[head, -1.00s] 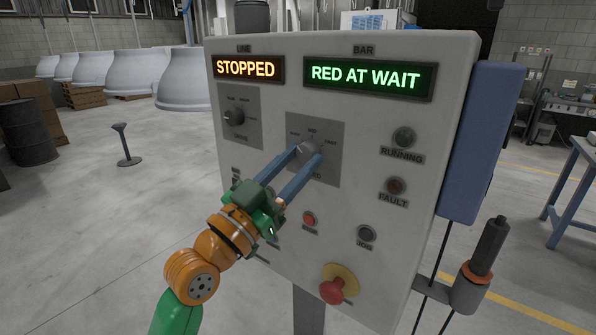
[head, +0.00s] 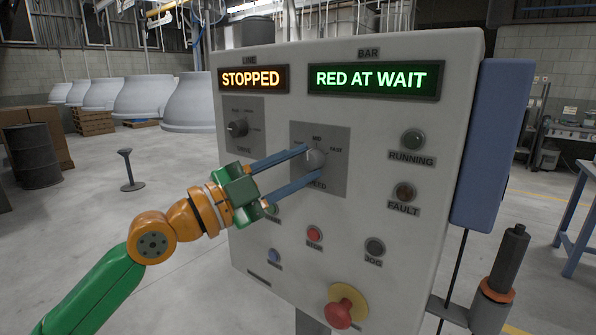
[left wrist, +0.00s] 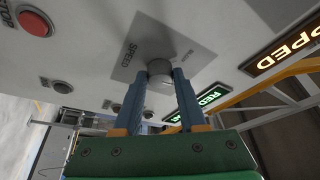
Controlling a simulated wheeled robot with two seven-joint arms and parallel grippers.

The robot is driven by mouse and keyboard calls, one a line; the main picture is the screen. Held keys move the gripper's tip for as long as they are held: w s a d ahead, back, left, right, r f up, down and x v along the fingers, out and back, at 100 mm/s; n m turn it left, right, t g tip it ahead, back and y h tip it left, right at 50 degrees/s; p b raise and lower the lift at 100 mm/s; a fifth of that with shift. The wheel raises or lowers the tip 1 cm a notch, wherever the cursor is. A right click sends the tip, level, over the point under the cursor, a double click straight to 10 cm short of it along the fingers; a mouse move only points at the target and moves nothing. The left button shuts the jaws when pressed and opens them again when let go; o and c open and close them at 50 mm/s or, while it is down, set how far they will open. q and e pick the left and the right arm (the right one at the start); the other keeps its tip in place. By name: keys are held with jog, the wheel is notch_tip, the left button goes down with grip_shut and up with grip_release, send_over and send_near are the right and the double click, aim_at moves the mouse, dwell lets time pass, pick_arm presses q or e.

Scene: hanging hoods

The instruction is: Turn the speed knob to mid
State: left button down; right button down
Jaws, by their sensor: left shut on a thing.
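The speed knob (head: 315,158) is a grey round knob on a darker square plate (head: 335,186) of the control panel, with MID and FAST labels showing above it. My left gripper (head: 308,164) has its two blue fingers on either side of the knob, shut on it. In the left wrist view the knob (left wrist: 160,72) sits between the fingertips, with the SPEED label beside it. The knob's pointer direction is hard to make out. My right gripper is not in view.
The panel (head: 395,130) shows STOPPED and RED AT WAIT. Another knob (head: 237,128) sits to the upper left. A red stop button (head: 314,233) and a red mushroom button (head: 340,314) are below. A blue box (head: 487,145) is fixed at the panel's right side.

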pick_arm(q)
jog(key=shift+r+m+g, duration=0.1)
jog(key=shift+m+g, duration=0.2)
jog(key=shift+m, duration=0.3)
jog(key=shift+c, duration=2.3)
grip_release()
jog(key=shift+a, duration=0.1)
jog(key=b+v, duration=0.4)
jog(key=v, duration=0.3)
